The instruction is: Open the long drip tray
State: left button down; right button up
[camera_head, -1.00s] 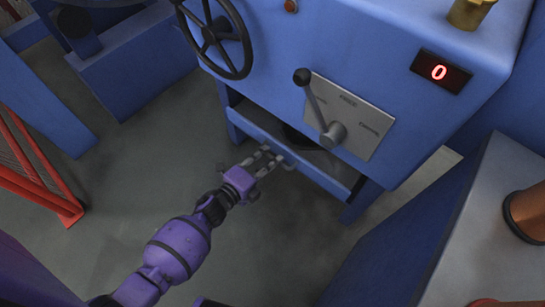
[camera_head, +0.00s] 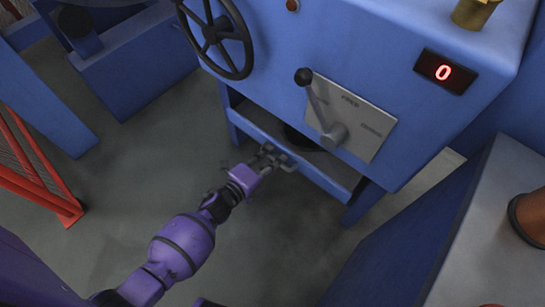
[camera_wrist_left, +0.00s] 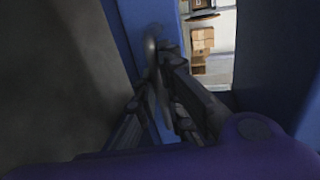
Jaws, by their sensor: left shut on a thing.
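The long drip tray (camera_head: 319,178) is low under the blue machine, its long blue front running down to the right. Its grey handle (camera_head: 291,166) sticks out from the middle of that front. My left gripper (camera_head: 272,156) is at the handle and shut on it. In the left wrist view the fingers (camera_wrist_left: 165,95) close around the grey handle (camera_wrist_left: 153,47) beside the tray's blue front (camera_wrist_left: 119,35). The fingers partly hide the handle. How far the tray is pulled out is hard to tell. My right gripper is not in view.
The blue machine cabinet above carries a lever (camera_head: 320,105) on a grey plate, a black handwheel (camera_head: 216,35) and a red display (camera_head: 444,72). A red guard frame (camera_head: 40,170) stands at the left. The grey floor (camera_head: 130,180) before the tray is clear apart from my arm.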

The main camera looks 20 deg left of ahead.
pick_arm(q)
jog(key=f+p+v, duration=0.1)
jog(key=f+v, duration=0.1)
jog(key=v, duration=0.9)
jog(key=s+f+p+v, duration=0.1)
jog(key=f+v, duration=0.2)
jog(key=v, duration=0.9)
jog(key=shift+s+a, duration=0.3)
jog(key=shift+a, duration=0.1)
jog(key=c, duration=2.1)
grip_release()
jog(key=v, duration=1.2)
jog(key=shift+s, duration=0.1)
